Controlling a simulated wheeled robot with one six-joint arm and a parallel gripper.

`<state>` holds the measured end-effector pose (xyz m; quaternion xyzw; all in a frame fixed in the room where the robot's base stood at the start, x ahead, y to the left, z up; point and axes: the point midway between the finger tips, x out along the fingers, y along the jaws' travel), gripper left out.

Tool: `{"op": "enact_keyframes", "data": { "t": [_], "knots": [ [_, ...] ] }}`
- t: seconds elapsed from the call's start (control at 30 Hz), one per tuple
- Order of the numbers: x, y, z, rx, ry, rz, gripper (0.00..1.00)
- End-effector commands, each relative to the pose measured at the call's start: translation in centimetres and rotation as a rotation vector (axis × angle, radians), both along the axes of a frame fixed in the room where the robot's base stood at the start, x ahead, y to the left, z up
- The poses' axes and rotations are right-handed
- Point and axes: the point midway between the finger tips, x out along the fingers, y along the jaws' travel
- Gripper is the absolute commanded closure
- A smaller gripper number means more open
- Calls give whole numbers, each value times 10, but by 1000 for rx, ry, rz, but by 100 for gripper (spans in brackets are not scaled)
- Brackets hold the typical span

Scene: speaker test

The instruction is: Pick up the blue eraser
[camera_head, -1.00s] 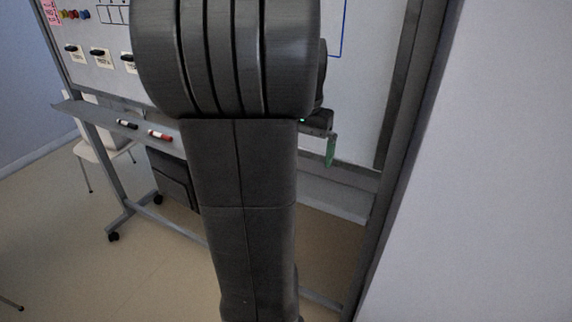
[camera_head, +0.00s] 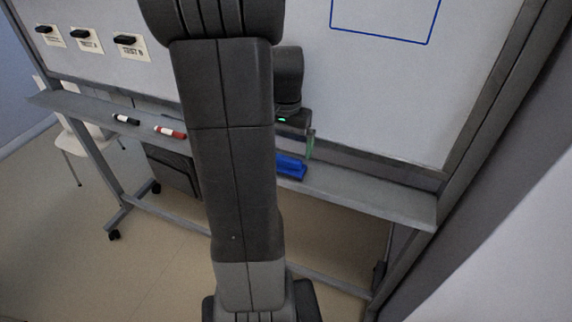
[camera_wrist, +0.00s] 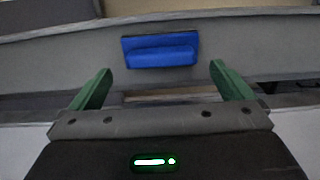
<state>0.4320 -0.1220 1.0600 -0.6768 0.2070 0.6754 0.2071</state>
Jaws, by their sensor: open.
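The blue eraser (camera_head: 291,166) lies on the whiteboard's tray (camera_head: 350,188), just right of my arm in the head view. In the wrist view the eraser (camera_wrist: 160,50) sits beyond my fingertips, centred between them and lying lengthwise across the picture. My gripper (camera_wrist: 160,78) is open and empty, with its two green fingers spread to either side of the eraser's line. In the head view one green finger of my gripper (camera_head: 310,143) shows above the tray, close to the eraser. The other finger is hidden there.
A black marker (camera_head: 126,119) and a red marker (camera_head: 170,132) lie on the tray to the left. The whiteboard (camera_head: 370,90) rises behind the tray. Black clips with labels (camera_head: 130,45) hang on it. The tray right of the eraser is clear. A white chair (camera_head: 80,140) stands at left.

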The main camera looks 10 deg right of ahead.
Motion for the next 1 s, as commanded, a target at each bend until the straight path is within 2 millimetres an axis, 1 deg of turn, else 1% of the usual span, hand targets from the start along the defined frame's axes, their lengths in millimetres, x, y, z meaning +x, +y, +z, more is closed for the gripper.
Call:
{"op": "enact_keyframes", "data": {
  "t": [0.1, 0.23, 0.33, 0.53, 0.57, 0.6, 0.77, 0.8, 1.0],
  "knots": [
    [-1, 0, -17, 1, 7, 0, 0],
    [0, 0, -34, 1, 4, 0, 0],
    [0, 0, -39, 0, 2, 0, 0],
    [0, 0, -40, 0, 0, 0, 0],
    [0, 0, -40, 1, 1, 0, 2],
    [0, 0, -40, 1, 1, 0, 10],
    [0, 0, -40, 1, 1, 0, 41],
    [0, 0, -40, 1, 1, 0, 43],
    [0, 0, -40, 1, 1, 0, 43]
  ]
}}
